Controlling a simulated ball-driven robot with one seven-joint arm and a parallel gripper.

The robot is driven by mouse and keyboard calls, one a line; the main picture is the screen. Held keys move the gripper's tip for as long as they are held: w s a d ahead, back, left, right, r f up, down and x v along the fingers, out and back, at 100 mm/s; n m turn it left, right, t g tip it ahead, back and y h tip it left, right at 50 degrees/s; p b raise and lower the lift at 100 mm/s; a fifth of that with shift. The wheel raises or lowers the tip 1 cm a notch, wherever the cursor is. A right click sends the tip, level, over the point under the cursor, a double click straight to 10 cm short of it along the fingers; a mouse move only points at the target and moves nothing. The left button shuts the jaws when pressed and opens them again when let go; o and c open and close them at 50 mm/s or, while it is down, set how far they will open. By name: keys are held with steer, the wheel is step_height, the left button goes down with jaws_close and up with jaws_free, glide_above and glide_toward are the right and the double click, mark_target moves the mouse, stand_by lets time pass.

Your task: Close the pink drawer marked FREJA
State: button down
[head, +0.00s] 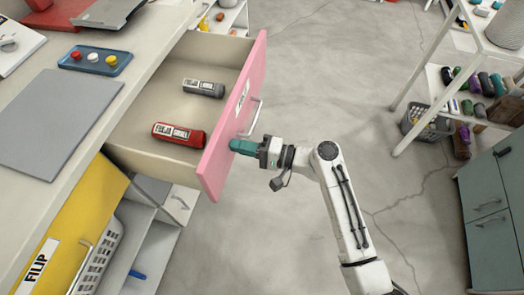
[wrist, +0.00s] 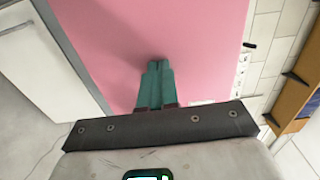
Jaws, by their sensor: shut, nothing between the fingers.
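The pink drawer (head: 227,135) stands pulled out from the counter in the head view, with a metal handle and a white label on its front. The label's text is too slanted to read. Two labelled devices lie inside it: a red one (head: 179,134) and a grey one (head: 204,88). My gripper (head: 236,146) is shut and empty, its teal fingertips at the drawer front, below the handle in the picture. In the wrist view, the closed fingers (wrist: 156,68) point at the pink front (wrist: 200,35) and appear to touch it or nearly so.
A yellow drawer (head: 70,225) marked FILIP is at lower left. The counter (head: 110,55) holds a grey mat and a blue tray (head: 95,60). Shelving with a basket (head: 425,122) and a grey-green cabinet (head: 492,205) stand at right. The floor between is clear.

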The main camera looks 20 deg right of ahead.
mark_target(155, 133)
steer(key=b+x, duration=0.9)
steer(key=x, duration=1.6)
steer(key=shift+a+f, duration=0.1)
steer(key=shift+f, duration=0.1)
steer(key=shift+w+a+r+b, duration=0.1)
steer(key=shift+w+a+b, duration=0.3)
steer(key=shift+a+b, duration=0.1)
steer(key=shift+w+r, duration=0.1)
steer(key=shift+r, duration=0.1)
steer(key=shift+a+r, duration=0.1)
